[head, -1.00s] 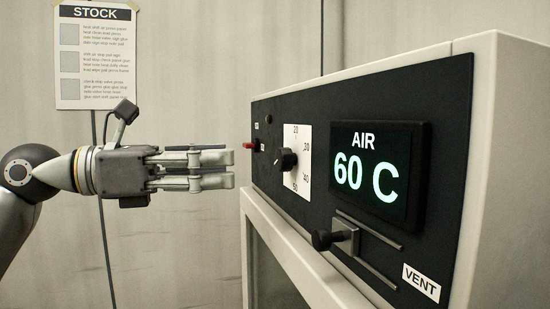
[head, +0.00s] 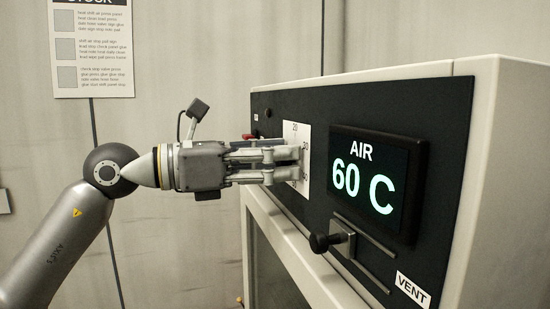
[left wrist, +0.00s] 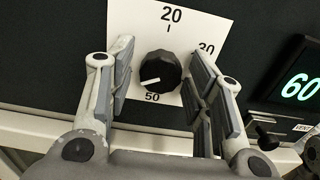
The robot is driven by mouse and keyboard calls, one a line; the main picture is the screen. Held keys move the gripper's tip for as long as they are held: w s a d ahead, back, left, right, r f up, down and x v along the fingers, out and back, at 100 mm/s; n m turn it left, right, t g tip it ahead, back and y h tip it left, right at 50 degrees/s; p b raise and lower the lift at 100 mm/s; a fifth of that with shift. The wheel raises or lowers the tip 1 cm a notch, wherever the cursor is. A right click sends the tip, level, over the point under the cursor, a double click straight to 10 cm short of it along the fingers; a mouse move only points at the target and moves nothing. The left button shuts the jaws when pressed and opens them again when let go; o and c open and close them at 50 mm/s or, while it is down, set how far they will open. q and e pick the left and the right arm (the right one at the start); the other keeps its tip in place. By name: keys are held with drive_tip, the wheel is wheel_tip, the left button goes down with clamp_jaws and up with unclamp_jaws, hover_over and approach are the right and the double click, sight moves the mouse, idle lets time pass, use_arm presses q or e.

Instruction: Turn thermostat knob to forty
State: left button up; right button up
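The thermostat knob (left wrist: 160,72) is round, black and ridged, on a white dial plate (left wrist: 190,27) marked 20 at the top, 30 at the right and 50 at the bottom. Its white pointer line points left and slightly down. My left gripper (head: 290,163) reaches the dial plate from the left in the head view and hides the knob there. In the left wrist view its fingers are apart, one on each side of the knob, with visible gaps. The display (head: 375,180) reads AIR 60 C.
A black slider handle (head: 325,242) sticks out below the display, near a VENT label (head: 412,289). A red switch shows just behind my left fingers. A STOCK sheet (head: 92,50) hangs on the wall. The space left of the cabinet is otherwise free.

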use_arm(q)
drive_tip(key=c, duration=0.7)
drive_tip(key=shift+c, duration=0.2)
drive_tip(key=shift+n, duration=0.3)
drive_tip(key=shift+r+n+p, duration=0.2)
drive_tip(key=shift+n+p, duration=3.3)
drive_tip(key=shift+n, duration=8.1)
